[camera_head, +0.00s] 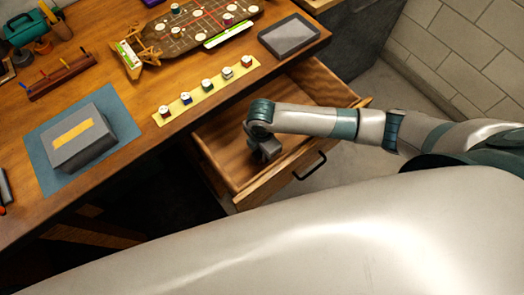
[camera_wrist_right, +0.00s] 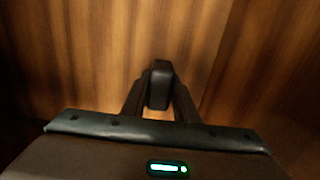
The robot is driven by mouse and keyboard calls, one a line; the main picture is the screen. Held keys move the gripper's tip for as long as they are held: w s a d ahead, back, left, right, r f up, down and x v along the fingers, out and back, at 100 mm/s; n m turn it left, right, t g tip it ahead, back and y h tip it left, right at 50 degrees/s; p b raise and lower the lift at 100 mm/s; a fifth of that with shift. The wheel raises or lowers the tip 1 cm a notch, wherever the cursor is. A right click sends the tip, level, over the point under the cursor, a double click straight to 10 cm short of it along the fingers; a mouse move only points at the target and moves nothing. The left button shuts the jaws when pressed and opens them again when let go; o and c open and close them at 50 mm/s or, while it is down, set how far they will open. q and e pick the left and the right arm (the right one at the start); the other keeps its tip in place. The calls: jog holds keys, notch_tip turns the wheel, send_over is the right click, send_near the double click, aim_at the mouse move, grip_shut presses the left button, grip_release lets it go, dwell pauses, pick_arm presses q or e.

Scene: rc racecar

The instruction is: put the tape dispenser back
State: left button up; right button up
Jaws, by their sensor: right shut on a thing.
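My right gripper (camera_head: 266,152) reaches down into the open wooden drawer (camera_head: 225,150) under the table. In the right wrist view, its two fingers (camera_wrist_right: 160,102) are shut on a small dark block-like thing (camera_wrist_right: 159,82), which I take to be the tape dispenser. The wood of the drawer fills the view behind it. In the head view the held thing is mostly hidden by the gripper and wrist. I cannot tell whether it touches the drawer bottom. My left gripper is not in view.
The drawer has a black handle (camera_head: 311,167) on its front. On the table are a grey box (camera_head: 82,150) on a blue mat (camera_head: 124,124), a yellow strip with several small pots (camera_head: 197,100), a decorated board (camera_head: 180,40) and a dark grey tray (camera_head: 290,36). The drawer looks otherwise empty.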

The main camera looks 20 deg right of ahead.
jog(key=shift+f, duration=0.1)
jog(key=o, duration=1)
jog(key=shift+c, duration=0.2)
notch_tip(320, 180, up, 12)
jog(key=b, duration=0.1)
